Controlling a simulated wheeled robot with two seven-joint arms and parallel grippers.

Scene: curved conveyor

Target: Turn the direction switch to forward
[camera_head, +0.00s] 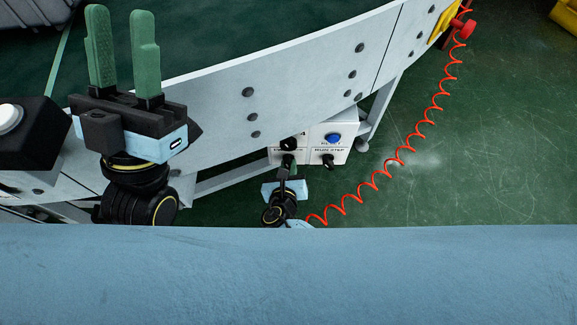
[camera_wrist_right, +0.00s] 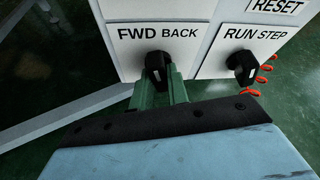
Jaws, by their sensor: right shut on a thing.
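The direction switch is a black knob (camera_wrist_right: 157,66) under the label FWD BACK on a white control panel (camera_wrist_right: 207,38). In the right wrist view it stands nearly upright; I cannot tell for certain which setting it is at. My right gripper (camera_wrist_right: 159,88) has its green fingers around this knob, shut on it. In the head view the panel (camera_head: 341,154) hangs below the conveyor's side, with my right gripper (camera_head: 288,172) at its lower left, partly hiding the switch. My left gripper (camera_head: 122,14) is open and empty, raised above the conveyor side.
A RUN STEP knob (camera_wrist_right: 243,67) is close to the right of the direction switch. A blue button (camera_head: 334,139) and another black knob (camera_head: 290,144) are above. A red coiled cable (camera_head: 373,184) runs past the panel's right. A black box with a white button (camera_head: 30,140) is at left.

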